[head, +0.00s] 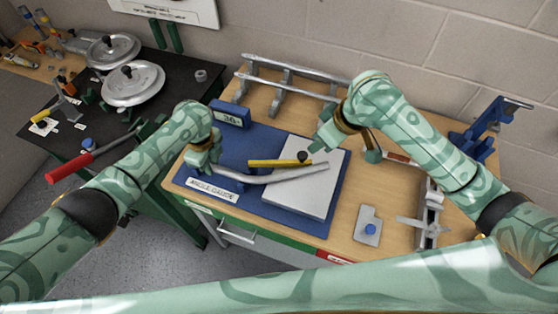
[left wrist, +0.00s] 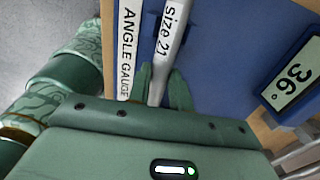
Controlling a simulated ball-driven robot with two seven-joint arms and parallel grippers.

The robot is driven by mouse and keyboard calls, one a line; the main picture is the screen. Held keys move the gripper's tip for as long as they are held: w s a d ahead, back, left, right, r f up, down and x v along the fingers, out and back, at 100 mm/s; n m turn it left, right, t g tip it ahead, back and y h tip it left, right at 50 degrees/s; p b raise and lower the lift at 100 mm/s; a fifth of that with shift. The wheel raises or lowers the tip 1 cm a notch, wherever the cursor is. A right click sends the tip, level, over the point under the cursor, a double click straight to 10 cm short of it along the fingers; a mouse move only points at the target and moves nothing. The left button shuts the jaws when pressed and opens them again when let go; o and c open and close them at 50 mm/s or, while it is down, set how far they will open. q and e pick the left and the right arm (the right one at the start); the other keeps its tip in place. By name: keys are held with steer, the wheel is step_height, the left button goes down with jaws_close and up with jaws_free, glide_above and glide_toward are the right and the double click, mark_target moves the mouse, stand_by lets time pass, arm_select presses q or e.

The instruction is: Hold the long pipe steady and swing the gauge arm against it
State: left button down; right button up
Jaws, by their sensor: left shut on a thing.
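In the left wrist view the pipe (left wrist: 171,40) reads "size 21". My left gripper (head: 205,163) is shut on its left end; its fingers (left wrist: 159,90) flank the pipe in the wrist view. The yellow gauge arm (head: 276,163) lies just behind the pipe, with a black knob (head: 302,157) near its right end. My right gripper (head: 315,148) is beside the knob; whether it touches it or is open I cannot tell.
A display (head: 231,115) at the mat's back left reads 36° in the wrist view. A metal rack (head: 285,85) stands behind. A small plate with a blue knob (head: 368,226) and a metal fixture (head: 429,215) lie right. A dark bench (head: 160,110) stands left.

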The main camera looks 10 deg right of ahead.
arm_select(q)
steer(key=c, duration=1.2)
jaws_free()
steer(key=shift+r, duration=0.1)
step_height(320, 180, up, 12)
steer(key=shift+w+f, duration=0.1)
